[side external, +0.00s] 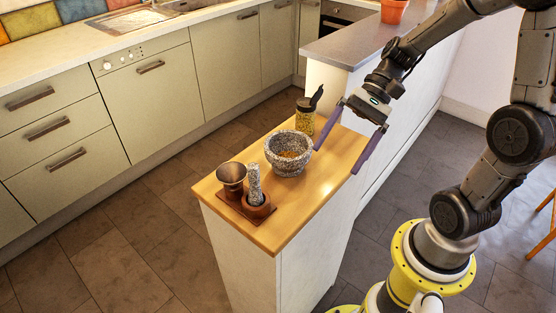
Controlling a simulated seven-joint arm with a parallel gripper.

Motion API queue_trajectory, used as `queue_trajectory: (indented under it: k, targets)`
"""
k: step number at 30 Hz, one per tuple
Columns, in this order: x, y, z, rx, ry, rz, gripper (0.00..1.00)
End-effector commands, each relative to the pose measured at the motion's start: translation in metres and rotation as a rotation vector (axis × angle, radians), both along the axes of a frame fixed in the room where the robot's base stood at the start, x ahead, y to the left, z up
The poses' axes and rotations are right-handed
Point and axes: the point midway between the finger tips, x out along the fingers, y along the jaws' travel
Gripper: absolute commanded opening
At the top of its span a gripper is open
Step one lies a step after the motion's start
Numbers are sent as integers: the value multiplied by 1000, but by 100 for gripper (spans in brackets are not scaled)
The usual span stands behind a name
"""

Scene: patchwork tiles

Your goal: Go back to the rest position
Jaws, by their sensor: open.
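My gripper (343,144) is open and empty, its two purple fingers spread apart and pointing down. It hangs over the right side of the wooden-topped counter (264,238), to the right of a grey speckled stone mortar (288,170). The mortar stands upright and has some yellow-brown contents. The left fingertip appears close to the mortar's rim; I cannot tell the exact gap.
Behind the mortar stands a jar (305,118) with its dark lid flipped open. At the front left, a metal cup (232,175) and a stone pestle (254,183) in a wooden holder (257,208) stand together. A grey-topped counter (345,45) with a terracotta pot (394,11) is behind.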

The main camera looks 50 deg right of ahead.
Motion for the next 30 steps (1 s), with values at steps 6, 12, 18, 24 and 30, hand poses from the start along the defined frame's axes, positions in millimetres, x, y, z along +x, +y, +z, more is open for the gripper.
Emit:
queue_trajectory:
  k: [6,12,18,24,30]
  targets:
    - [-52,8,17,-449,-269,388,98]
    - [-74,-7,38,-793,-560,649,98]
    - [-80,-17,55,-979,-746,769,98]
    - [-80,-19,59,-1017,-782,791,98]
    - [-80,-19,59,-1014,-779,789,98]
